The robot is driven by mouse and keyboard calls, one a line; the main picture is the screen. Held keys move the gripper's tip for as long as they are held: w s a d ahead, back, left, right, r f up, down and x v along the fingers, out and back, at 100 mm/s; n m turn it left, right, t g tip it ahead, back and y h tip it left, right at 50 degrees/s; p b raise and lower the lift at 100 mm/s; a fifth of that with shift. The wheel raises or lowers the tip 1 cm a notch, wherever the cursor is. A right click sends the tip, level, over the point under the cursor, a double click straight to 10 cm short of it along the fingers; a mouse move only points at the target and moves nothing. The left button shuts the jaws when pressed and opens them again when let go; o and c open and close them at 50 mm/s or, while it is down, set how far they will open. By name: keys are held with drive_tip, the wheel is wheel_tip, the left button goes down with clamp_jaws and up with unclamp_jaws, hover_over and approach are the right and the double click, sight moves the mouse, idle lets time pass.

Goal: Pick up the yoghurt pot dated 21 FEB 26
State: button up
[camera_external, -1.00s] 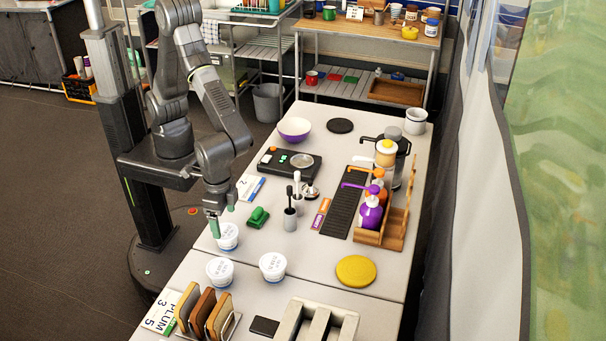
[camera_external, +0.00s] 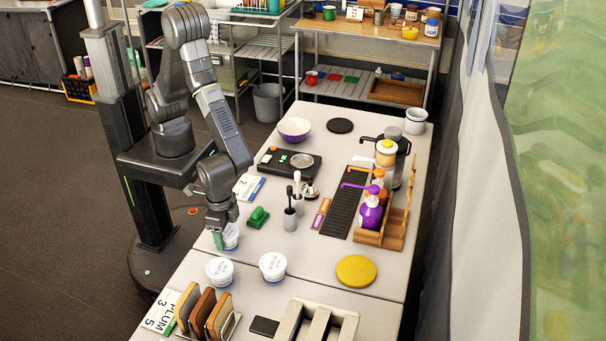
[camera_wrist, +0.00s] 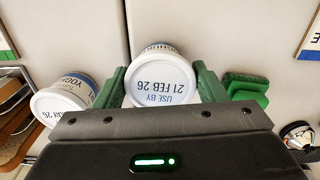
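The yoghurt pot (camera_wrist: 163,90) reads "USE BY 21 FEB 26" on its white lid. It stands upright between the two green fingers of my gripper (camera_wrist: 160,76) in the wrist view. The fingers are spread on either side of it; I see no clear grip. In the external view this pot (camera_external: 231,238) is at the table's left edge, partly hidden by my gripper (camera_external: 225,240). A second pot (camera_wrist: 66,98), its date partly hidden and ending in "AY 26", is at the left of the wrist view. In the external view, two other pots (camera_external: 219,270) (camera_external: 272,266) stand nearer the camera.
A green object (camera_external: 258,217) lies close to the right finger and also shows in the wrist view (camera_wrist: 246,88). A rack of brown slabs (camera_external: 205,312) and a yellow disc (camera_external: 356,270) are in front. The table between pots and disc is clear.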

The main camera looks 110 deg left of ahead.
drive_tip(key=c, duration=0.3)
drive_tip(key=shift+r, duration=0.1)
drive_tip(key=shift+c, duration=0.2)
